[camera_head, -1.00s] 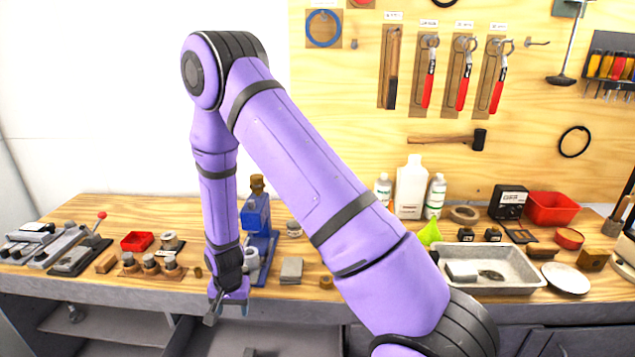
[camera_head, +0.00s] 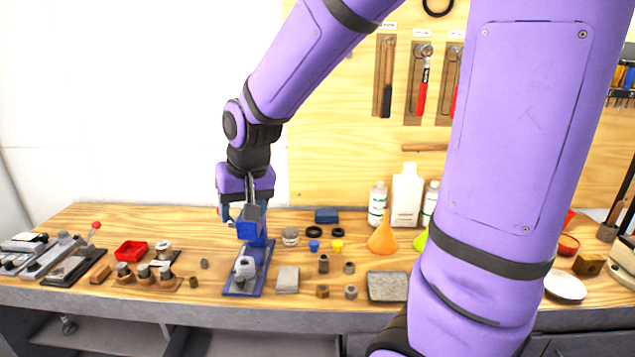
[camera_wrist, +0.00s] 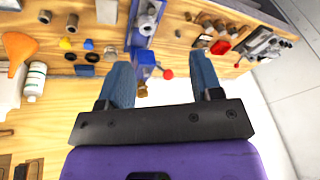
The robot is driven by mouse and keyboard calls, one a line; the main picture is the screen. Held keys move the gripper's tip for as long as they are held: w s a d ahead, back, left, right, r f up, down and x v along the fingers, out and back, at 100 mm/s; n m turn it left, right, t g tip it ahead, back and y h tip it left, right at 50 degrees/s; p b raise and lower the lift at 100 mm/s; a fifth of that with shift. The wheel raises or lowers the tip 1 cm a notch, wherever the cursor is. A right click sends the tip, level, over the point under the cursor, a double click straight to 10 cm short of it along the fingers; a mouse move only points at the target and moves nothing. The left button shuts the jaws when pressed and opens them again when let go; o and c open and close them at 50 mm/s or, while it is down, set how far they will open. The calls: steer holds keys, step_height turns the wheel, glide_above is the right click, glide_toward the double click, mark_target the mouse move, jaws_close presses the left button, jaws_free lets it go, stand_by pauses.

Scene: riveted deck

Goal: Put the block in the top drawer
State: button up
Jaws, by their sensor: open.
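My gripper (camera_head: 238,208) is open above the workbench, close to the upper part of a blue bench press (camera_head: 249,256). In the wrist view, the two blue-grey fingers (camera_wrist: 162,78) stand wide apart with the blue press's head (camera_wrist: 144,65) showing between them; nothing is held. Several block-like things lie on the bench: a flat grey block (camera_head: 287,279) right of the press, a small wooden block (camera_head: 100,273) at the left, and a dark blue block (camera_head: 326,215) at the back. I cannot tell which is the task's block. The top drawer cannot be made out.
The wooden bench (camera_head: 190,228) is crowded. A red tray (camera_head: 131,251) is left of the press; an orange funnel (camera_head: 382,238) and white bottles (camera_head: 407,196) stand right. My arm hides much of the bench's right side.

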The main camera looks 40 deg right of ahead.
steer(key=s+d+r+n+t, duration=0.1)
steer(key=s+r, duration=0.4)
steer(key=s, duration=0.4)
steer(key=s+d+r+n, duration=0.1)
steer(key=s+r+n, duration=0.1)
steer(key=s+r, duration=0.3)
steer(key=s, duration=0.4)
steer(key=shift+d+r+t+h, duration=0.2)
steer(key=shift+d+t+h, duration=0.1)
steer(key=shift+d+t, duration=0.1)
steer(key=shift+w, duration=0.1)
